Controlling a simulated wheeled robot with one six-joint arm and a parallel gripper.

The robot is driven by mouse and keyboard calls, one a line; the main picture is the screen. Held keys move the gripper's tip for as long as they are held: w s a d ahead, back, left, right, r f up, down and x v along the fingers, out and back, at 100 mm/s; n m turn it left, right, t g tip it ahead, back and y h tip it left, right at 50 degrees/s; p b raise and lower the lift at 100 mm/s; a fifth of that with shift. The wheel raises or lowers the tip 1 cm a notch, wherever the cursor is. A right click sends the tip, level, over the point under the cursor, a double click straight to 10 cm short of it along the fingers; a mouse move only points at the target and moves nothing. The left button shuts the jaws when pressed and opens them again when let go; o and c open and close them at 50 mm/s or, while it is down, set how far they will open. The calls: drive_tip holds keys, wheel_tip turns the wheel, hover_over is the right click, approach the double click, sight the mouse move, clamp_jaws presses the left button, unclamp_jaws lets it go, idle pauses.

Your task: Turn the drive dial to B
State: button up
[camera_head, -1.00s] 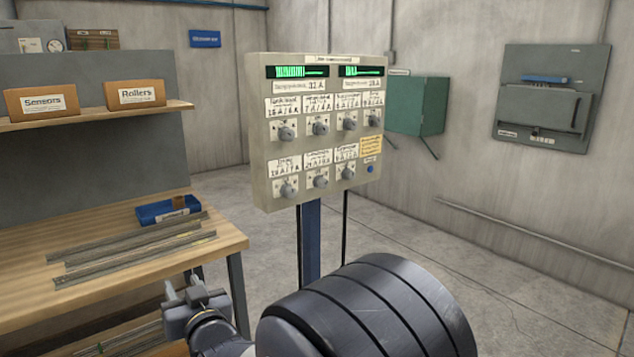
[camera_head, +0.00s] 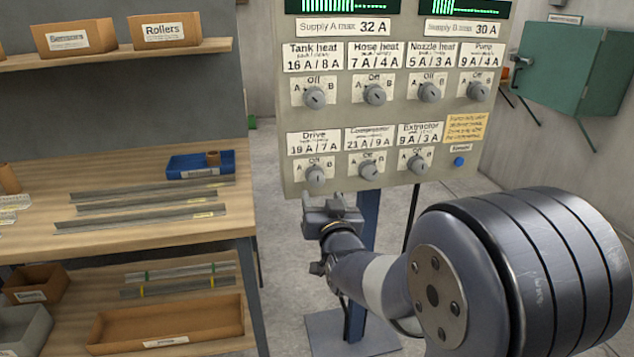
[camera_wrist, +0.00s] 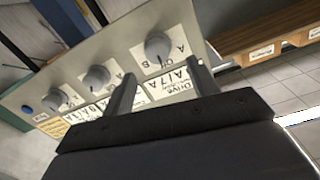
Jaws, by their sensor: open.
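The drive dial (camera_head: 315,174) is a round grey knob at the lower left of the beige control panel (camera_head: 291,112), under the label "Drive 19 A / 7 A". Its plate carries A, Off and B; I cannot tell where the knob points. In the wrist view the drive dial (camera_wrist: 158,45) is upside down, just beyond my fingertips and between their lines. My gripper (camera_head: 321,198) is just below and in front of that dial in the head view. In the wrist view my gripper (camera_wrist: 163,74) is open, its fingers apart and empty, not around the knob.
The compressor dial (camera_head: 370,167) and extractor dial (camera_head: 419,161) sit to the right, with a blue button (camera_head: 459,161) beyond. A row of several dials is above. A wooden workbench (camera_head: 60,236) with metal strips and a blue tray (camera_head: 190,171) stands left.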

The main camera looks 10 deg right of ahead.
sight(318, 181)
drive_tip(key=w, duration=0.7)
drive_tip(key=shift+w+d+p, duration=0.3)
drive_tip(key=shift+w, duration=0.1)
drive_tip(key=shift+c, duration=0.6)
